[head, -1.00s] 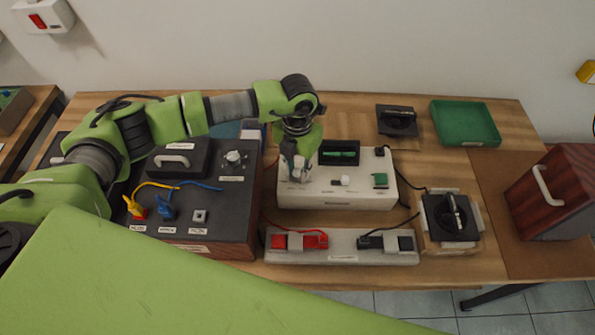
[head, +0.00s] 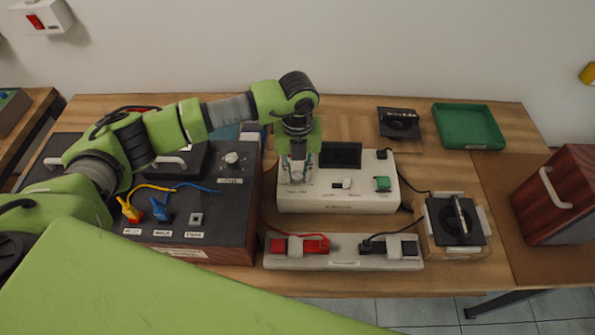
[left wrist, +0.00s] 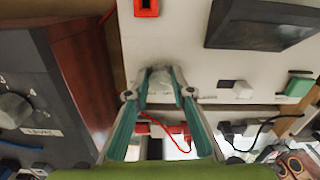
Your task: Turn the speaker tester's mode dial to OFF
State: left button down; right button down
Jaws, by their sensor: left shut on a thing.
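The speaker tester (head: 340,203) is a white box with a dark screen (head: 341,155), a small pale switch (head: 342,183) and a green button (head: 383,184). My left gripper (head: 298,175) points down at the left part of its top face. It is shut on the mode dial, a pale knob that shows between the fingertips in the left wrist view (left wrist: 160,82). The fingers mostly hide the dial in the head view. Its pointer and marks are too unclear to read. My right gripper is not in view.
A dark amplifier-like box (head: 200,237) with a knob and coloured plugs stands close on the left. A grey strip (head: 345,262) with red and black clips lies in front. A speaker driver (head: 456,217) sits at the right, a green tray (head: 468,126) at the back right.

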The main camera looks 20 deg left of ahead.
aim_at(297, 174)
pick_arm(q)
jog(key=shift+w, duration=0.1)
dwell(0.3)
jog(key=c, duration=1.8)
grip_release()
jog(key=shift+o, duration=0.2)
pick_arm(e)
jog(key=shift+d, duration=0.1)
pick_arm(q)
notch_tip(297, 174, up, 12)
